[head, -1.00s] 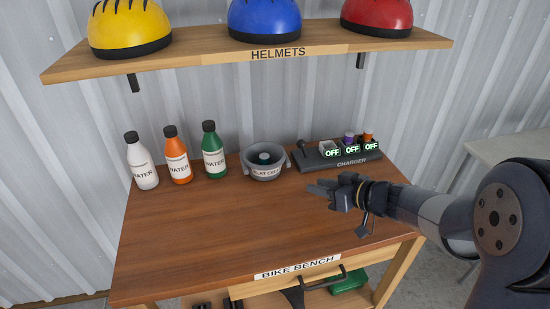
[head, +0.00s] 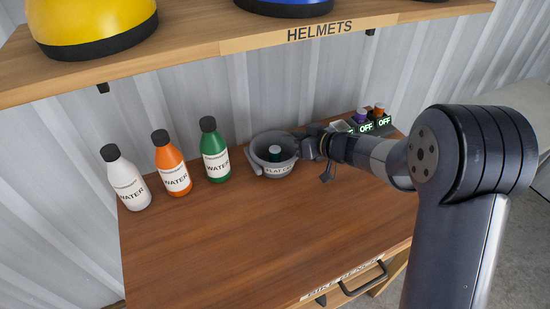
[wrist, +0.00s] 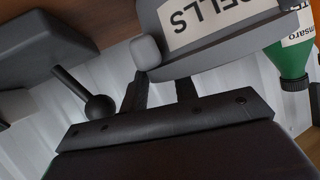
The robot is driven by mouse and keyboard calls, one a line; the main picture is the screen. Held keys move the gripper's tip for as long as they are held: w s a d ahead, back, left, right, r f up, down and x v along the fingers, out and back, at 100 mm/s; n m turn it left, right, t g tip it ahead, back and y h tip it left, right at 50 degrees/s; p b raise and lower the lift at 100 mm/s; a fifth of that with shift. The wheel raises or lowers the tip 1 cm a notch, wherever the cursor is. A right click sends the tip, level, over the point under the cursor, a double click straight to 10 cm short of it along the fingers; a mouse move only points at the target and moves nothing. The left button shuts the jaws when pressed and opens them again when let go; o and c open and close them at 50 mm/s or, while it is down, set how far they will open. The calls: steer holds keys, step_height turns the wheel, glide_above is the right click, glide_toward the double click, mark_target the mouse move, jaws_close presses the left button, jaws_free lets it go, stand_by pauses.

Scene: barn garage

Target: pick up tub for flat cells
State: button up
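The tub for flat cells (head: 284,171) is a grey round tub with a white label and side lugs. It stands upright on the bench, right of the green bottle, with a dark-green-topped cell inside. In the wrist view the tub (wrist: 222,66) fills the upper right, its label upside down and a grey lug at its left. My gripper (head: 304,146) is at the tub's right side, by the rim. In the wrist view its two fingers (wrist: 160,92) stand apart, their tips hidden at the tub's edge. I cannot tell whether they touch it.
White, orange and green water bottles (head: 215,152) stand left of the tub. The charger (head: 383,127) with OFF displays is to the right, partly behind my arm. The helmet shelf (head: 230,42) overhangs the back. The bench front (head: 230,240) is clear.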

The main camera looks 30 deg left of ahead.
steer(key=shift+c, duration=0.5)
jaws_close()
